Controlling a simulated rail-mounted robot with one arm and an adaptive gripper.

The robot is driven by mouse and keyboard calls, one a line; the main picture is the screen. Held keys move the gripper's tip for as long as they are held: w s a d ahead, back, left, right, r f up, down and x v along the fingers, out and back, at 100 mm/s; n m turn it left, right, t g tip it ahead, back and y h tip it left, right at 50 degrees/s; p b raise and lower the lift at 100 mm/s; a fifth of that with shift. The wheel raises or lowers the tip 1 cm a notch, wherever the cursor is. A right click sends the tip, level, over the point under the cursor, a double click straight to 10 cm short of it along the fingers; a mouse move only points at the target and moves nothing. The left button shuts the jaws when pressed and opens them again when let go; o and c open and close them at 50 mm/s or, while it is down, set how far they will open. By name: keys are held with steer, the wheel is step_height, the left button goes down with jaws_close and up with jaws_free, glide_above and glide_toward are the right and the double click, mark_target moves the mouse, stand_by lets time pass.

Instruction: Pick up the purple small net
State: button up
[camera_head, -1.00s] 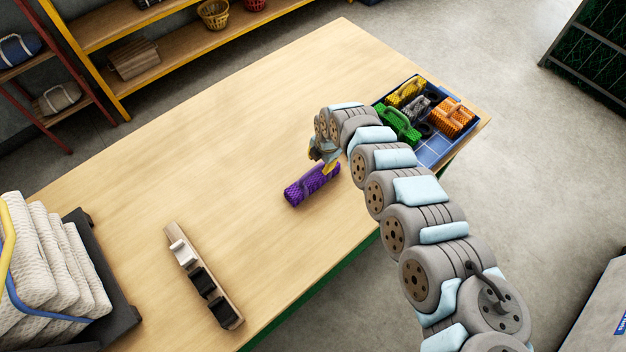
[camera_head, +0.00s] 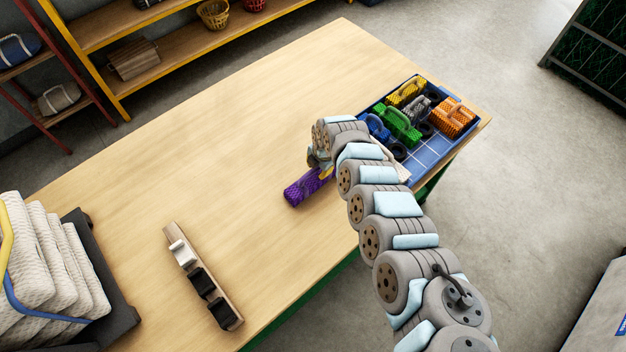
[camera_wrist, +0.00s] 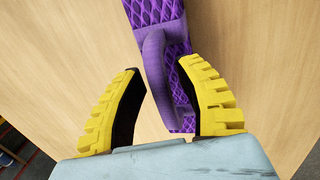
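The purple small net (camera_head: 305,188) lies on the wooden table in the head view, partly hidden by my gripper and wrist. In the wrist view the purple net (camera_wrist: 162,14) runs up and down the picture, with a raised loop handle and a diamond mesh pattern. My gripper (camera_wrist: 170,84) is open, its two yellow fingers apart. The lower part of the handle lies between the fingers in the picture, and the right finger overlaps the net's edge. I cannot tell whether either finger touches the net. In the head view my gripper (camera_head: 322,168) is over the net's upper right end.
A blue tray (camera_head: 432,152) with yellow, grey, green, blue and orange nets is at the table's right end. A wooden block with white and black pieces (camera_head: 203,283) lies near the front left. White stacked nets (camera_head: 50,265) stand at far left. The table's middle is clear.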

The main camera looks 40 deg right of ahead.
jaws_close()
steer(key=shift+r, duration=0.45)
steer(key=r, duration=0.1)
steer(key=s+r, duration=0.1)
steer(key=r, duration=0.2)
steer(key=shift+s+a+r+p, duration=0.1)
steer(key=shift+s+a+p, duration=0.2)
steer(key=shift+p, duration=0.1)
steer(key=s+a+r+p, duration=0.6)
steer(key=s+r+p, duration=0.2)
steer(key=p, duration=0.9)
steer(key=s, duration=0.2)
steer(key=shift+s, duration=0.35)
